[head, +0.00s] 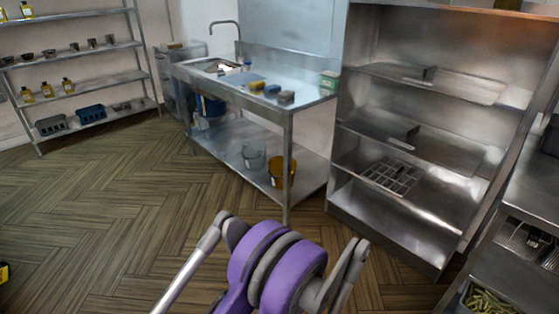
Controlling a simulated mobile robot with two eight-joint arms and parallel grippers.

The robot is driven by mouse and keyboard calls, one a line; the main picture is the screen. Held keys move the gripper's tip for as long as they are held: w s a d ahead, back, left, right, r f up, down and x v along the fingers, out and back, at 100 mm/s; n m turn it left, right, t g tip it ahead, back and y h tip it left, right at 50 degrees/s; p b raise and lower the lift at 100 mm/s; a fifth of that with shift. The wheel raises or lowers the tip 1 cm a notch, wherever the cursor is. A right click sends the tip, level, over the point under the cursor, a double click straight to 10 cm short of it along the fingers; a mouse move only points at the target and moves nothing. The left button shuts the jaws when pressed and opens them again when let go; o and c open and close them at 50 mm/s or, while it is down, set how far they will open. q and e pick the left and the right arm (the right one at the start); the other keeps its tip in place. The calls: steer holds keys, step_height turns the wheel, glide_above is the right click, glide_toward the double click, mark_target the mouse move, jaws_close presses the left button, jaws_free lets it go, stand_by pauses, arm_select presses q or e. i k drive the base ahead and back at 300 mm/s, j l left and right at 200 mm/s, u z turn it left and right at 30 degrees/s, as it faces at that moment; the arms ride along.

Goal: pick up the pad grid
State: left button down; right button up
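A flat metal grid with open square cells, which looks like the pad grid (393,176), lies on a low shelf of the steel rack (345,185) at the right of the head view. It lies near the shelf's left part, with bare shelf to its right. No gripper touches it. Neither of my grippers can be made out in this view. Purple and grey jointed parts fill the bottom middle, and no fingertips show on them.
A shelf unit (95,80) with bottles and crates stands at left. A counter (535,190) borders the right. Wooden floor (90,210) is open at left.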

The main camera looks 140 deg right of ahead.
mark_target(398, 172)
steer(key=z, duration=5.6)
